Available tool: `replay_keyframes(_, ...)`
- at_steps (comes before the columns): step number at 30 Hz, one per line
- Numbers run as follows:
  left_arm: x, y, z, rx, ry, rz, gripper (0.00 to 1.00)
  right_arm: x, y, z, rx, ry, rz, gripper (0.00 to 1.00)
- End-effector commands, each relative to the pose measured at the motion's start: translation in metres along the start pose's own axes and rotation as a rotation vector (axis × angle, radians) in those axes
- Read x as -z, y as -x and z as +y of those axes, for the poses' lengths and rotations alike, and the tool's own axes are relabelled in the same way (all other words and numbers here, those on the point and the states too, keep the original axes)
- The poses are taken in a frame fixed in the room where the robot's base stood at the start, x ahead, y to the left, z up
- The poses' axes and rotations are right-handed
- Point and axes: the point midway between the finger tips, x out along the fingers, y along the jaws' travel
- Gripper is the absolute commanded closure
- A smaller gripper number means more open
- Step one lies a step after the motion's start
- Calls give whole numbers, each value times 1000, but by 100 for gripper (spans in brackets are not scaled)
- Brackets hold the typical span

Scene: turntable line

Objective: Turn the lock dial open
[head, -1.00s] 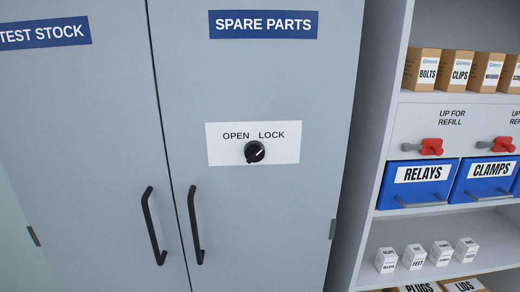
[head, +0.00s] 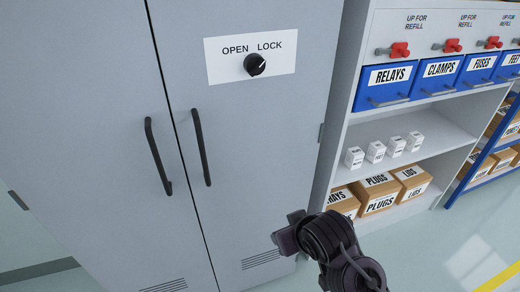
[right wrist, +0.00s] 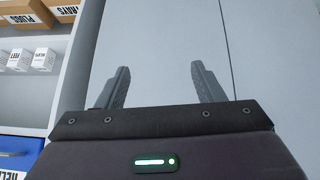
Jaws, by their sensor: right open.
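The black lock dial (head: 254,65) sits on a white plate (head: 224,72) marked OPEN and LOCK, high on the grey cabinet's right door (head: 260,140). Its white pointer line aims up and right, toward LOCK. My right gripper (head: 290,228) is low in the head view, in front of the lower right part of the door, well below the dial. In the right wrist view its two fingers (right wrist: 160,88) are apart with nothing between them, and the grey door lies beyond. The dial is not in the right wrist view. My left gripper is not in view.
Two black vertical handles, the left one (head: 157,156) and the right one (head: 201,147), stick out below the dial. To the right stands a shelf with blue bins (head: 388,84), small white boxes (head: 375,151) and cardboard boxes (head: 380,193). Open floor (head: 440,250) lies at lower right.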

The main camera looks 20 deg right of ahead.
Motion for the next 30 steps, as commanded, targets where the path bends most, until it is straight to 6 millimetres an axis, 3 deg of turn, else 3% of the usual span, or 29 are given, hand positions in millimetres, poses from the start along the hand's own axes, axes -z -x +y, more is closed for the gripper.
replay_keyframes(1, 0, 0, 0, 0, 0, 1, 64, 25, 10, 3, -12, -2, 71, 38)
replay_keyframes(8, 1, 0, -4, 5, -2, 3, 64, 137, 60, 11, -44, -42, 415, 38)
replay_keyframes(12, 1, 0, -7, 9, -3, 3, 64, 206, 110, 16, -49, -68, 659, 38)
replay_keyframes(15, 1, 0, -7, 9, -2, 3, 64, 242, 144, 19, -44, -82, 800, 38)
replay_keyframes(18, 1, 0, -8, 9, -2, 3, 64, 262, 168, 21, -37, -92, 890, 38)
replay_keyframes(22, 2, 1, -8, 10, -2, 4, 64, 276, 181, 22, -32, -99, 941, 38)
replay_keyframes(30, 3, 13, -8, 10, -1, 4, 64, 308, 162, 25, -31, -101, 945, 38)
